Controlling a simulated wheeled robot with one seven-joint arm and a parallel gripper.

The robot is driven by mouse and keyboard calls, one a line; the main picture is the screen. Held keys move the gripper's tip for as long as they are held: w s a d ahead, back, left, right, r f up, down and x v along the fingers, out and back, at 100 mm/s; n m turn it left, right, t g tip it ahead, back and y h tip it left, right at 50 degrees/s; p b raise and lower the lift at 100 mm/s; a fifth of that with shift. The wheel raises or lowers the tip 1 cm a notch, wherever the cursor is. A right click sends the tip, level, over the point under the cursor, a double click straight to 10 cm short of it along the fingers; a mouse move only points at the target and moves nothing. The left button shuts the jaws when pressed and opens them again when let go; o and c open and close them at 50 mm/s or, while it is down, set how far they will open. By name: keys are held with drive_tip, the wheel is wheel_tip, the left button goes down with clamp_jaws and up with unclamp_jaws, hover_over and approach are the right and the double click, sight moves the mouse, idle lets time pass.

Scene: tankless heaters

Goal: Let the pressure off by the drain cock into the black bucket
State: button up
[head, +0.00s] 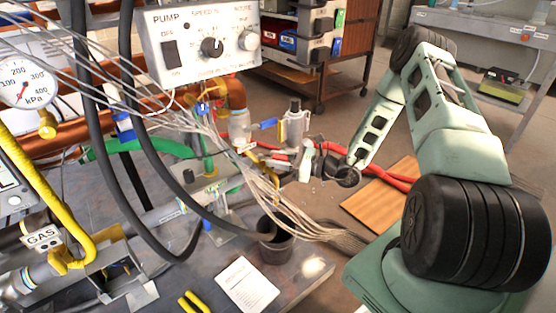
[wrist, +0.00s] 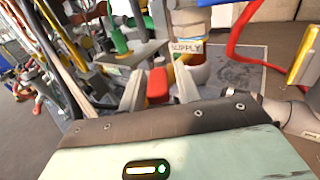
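The black bucket (head: 277,248) stands upright on the grey bench, below and slightly left of my gripper; cables and a black hose cross its rim. My gripper (head: 282,160) is low among the pipes, beside a blue-tagged fitting. In the wrist view my gripper's two fingers (wrist: 159,92) are apart, with a red handle (wrist: 157,84) between them. Gaps show on both sides of the handle. It looks like the drain cock's handle, but I cannot be sure; its valve body is mostly hidden. A "SUPPLY" tag (wrist: 187,47) hangs just beyond it.
A bundle of pale cables (head: 275,195) hangs across the space near my gripper. Black hoses (head: 140,190) loop down to the left. The pump box (head: 205,42) is above. A pressure gauge (head: 25,82) is far left. A paper sheet (head: 247,285) lies in front of the bucket.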

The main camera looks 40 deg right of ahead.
clamp_jaws()
drive_tip(key=shift+d, duration=0.1)
drive_tip(key=shift+w+d+f+n+g+y+b, duration=0.1)
drive_tip(key=shift+w+d+n+g+y+b, duration=0.3)
drive_tip(key=shift+w+n+g+y, duration=1.15)
drive_tip(key=shift+s+d+r+n+g+y+b, duration=0.2)
drive_tip(key=shift+n+g+y+b, duration=0.5)
drive_tip(key=shift+n+g, duration=2.05)
drive_tip(key=shift+w+d+f+n+g+y+b, duration=0.3)
drive_tip(key=shift+w+n+g+y, duration=0.75)
drive_tip(key=shift+g, duration=2.05)
drive_tip(key=shift+s+d+r, duration=0.1)
drive_tip(key=shift+s+r, duration=0.05)
drive_tip(key=shift+o, duration=1.5)
unclamp_jaws()
